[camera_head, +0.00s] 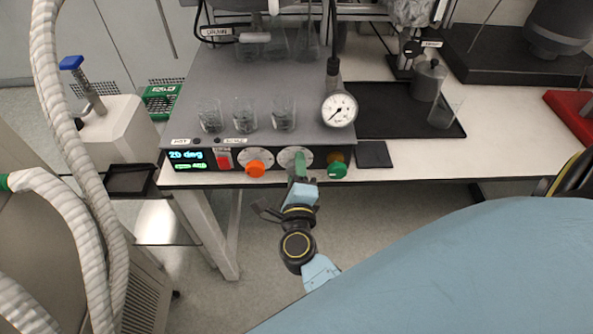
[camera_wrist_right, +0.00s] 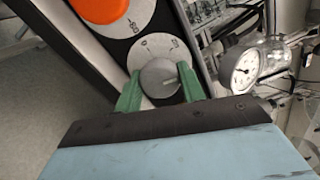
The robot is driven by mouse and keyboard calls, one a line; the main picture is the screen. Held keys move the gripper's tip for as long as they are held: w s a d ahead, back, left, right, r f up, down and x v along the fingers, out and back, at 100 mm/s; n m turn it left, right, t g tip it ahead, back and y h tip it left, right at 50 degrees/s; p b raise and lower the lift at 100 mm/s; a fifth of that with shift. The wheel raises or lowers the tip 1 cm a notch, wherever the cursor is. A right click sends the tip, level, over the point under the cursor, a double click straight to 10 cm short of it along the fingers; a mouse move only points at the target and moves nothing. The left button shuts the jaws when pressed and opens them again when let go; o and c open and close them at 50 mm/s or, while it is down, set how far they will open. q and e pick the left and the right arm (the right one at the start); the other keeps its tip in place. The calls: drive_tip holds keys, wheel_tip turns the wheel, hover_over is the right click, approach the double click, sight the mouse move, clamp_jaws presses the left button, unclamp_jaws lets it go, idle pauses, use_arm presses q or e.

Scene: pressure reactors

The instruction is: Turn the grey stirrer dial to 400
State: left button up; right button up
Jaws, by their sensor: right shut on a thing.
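The grey stirrer dial (camera_wrist_right: 158,80) sits on a pale round scale plate (camera_wrist_right: 158,48) in the right wrist view. A thin light pointer on the dial's face points toward the right of that picture; the scale figures are too small to read surely. My right gripper (camera_head: 299,163) reaches the panel from below, its green fingers on both sides of the dial and shut on it. In the head view the gripper mostly hides the dial. The panel display (camera_head: 188,160) reads "20 deg" with a smaller green line below. My left gripper is not in view.
An orange dial (camera_head: 256,168) is left of the grey one and a green knob (camera_head: 337,169) is close on its right. A pressure gauge (camera_head: 339,109) stands above. Glass beakers (camera_head: 245,114) stand on the housing. The floor before the panel is clear.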

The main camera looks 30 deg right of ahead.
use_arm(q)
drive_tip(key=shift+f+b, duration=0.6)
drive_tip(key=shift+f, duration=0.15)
use_arm(e)
drive_tip(key=m, duration=0.4)
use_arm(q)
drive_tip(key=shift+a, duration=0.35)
use_arm(e)
drive_tip(key=shift+m, duration=0.3)
drive_tip(key=o, duration=1)
drive_tip(key=shift+c, duration=0.2)
drive_tip(key=shift+a, duration=0.1)
